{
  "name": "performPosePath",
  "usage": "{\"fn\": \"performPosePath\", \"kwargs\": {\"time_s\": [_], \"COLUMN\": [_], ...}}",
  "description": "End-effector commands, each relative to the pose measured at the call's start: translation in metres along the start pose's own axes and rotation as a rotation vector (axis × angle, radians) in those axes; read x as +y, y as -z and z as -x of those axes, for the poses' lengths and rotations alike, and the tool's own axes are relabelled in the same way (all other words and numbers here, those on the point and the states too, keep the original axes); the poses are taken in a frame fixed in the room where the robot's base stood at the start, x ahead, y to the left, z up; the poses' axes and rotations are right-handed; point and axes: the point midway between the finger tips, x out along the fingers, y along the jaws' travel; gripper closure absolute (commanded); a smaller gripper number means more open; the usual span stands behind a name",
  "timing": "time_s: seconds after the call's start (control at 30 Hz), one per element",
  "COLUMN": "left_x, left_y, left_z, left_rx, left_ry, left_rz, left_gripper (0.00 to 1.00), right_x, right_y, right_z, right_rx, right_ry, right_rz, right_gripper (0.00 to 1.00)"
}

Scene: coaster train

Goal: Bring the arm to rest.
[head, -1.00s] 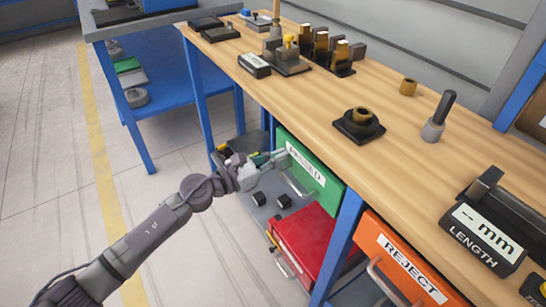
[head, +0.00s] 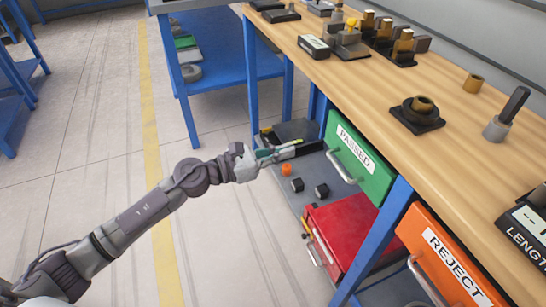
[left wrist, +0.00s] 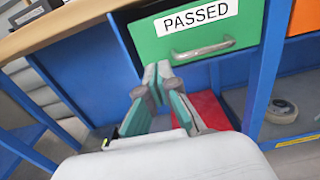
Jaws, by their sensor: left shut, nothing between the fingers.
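My left gripper (head: 290,149) is shut and empty. It is in front of the workbench, to the left of the green PASSED drawer (head: 358,158) and above the lower shelf. In the left wrist view its fingers (left wrist: 158,75) come together just below the drawer's handle (left wrist: 203,52), and I cannot tell whether they touch anything. The drawer front looks closed. My left arm reaches in from the lower left, over the floor. My right gripper is not in view.
Below are an orange REJECT drawer (head: 450,262), a red box (head: 350,235) and small blocks on the shelf.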

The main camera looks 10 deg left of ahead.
Motion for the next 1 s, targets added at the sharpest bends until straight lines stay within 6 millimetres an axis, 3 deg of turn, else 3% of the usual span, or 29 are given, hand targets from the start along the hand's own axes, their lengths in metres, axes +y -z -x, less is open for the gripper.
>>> {"fn": "performPosePath", "kwargs": {"time_s": [0.13, 0.4, 0.47, 0.57, 0.6, 0.67, 0.77, 0.87, 1.0], "left_x": [0.0, 0.0, 0.002, 0.013, 0.021, 0.034, 0.045, 0.031, -0.014], "left_y": [0.001, -0.001, -0.003, -0.002, 0.003, 0.022, 0.08, 0.142, 0.211], "left_z": [0.018, 0.023, 0.023, 0.028, 0.035, 0.053, 0.096, 0.137, 0.182], "left_rx": [0.002, -0.017, -0.059, -0.189, -0.26, -0.374, -0.566, -0.719, -0.885], "left_ry": [0.001, -0.016, -0.057, -0.2, -0.281, -0.427, -0.706, -0.963, -1.29], "left_rz": [-0.001, 0.039, 0.131, 0.445, 0.624, 0.929, 1.449, 1.845, 2.226], "left_gripper": [1.0, 1.0, 1.0, 1.0, 1.0, 1.0, 1.0, 1.0, 1.0], "right_x": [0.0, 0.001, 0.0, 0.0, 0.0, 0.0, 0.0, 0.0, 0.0], "right_y": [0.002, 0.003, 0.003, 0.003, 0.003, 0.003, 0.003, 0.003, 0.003], "right_z": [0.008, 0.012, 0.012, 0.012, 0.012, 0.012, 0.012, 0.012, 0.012], "right_rx": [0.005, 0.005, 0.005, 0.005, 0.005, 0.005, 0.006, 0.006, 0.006], "right_ry": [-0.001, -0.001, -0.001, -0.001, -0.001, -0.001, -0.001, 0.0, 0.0], "right_rz": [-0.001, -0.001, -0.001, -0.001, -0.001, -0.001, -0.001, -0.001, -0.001], "right_gripper": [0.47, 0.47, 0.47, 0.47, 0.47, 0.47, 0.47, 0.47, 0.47]}}
